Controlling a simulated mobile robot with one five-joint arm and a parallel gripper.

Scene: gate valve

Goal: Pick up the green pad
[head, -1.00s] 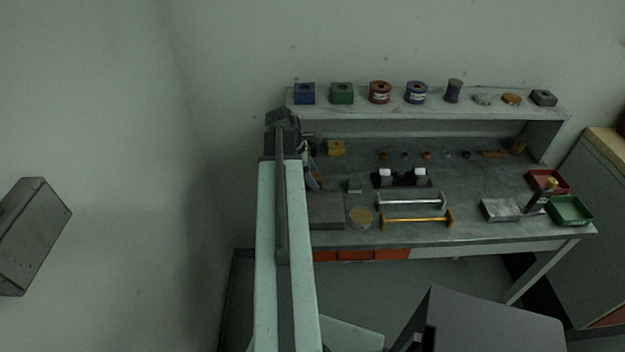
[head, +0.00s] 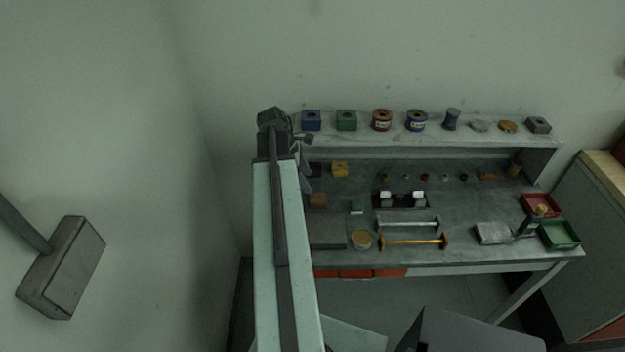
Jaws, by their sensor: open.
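A small pale green pad (head: 357,207) lies on the grey workbench (head: 470,205), left of the middle, behind a round yellow-topped tin. A larger green block (head: 346,120) with a hole in its top stands on the raised shelf. My arm reaches up along the left end of the bench. My gripper (head: 306,158) is at its far end, left of the pad and farther back, apart from it. The gripper is small, dark and partly hidden by my arm. It is open, and I see nothing held in it.
A yellow block (head: 339,170) and a brown block (head: 317,200) stand near my gripper. A black holder with white pieces (head: 403,198) is right of the pad. Silver (head: 408,223) and yellow (head: 413,241) bars lie in front. Red (head: 541,205) and green (head: 560,235) trays sit right.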

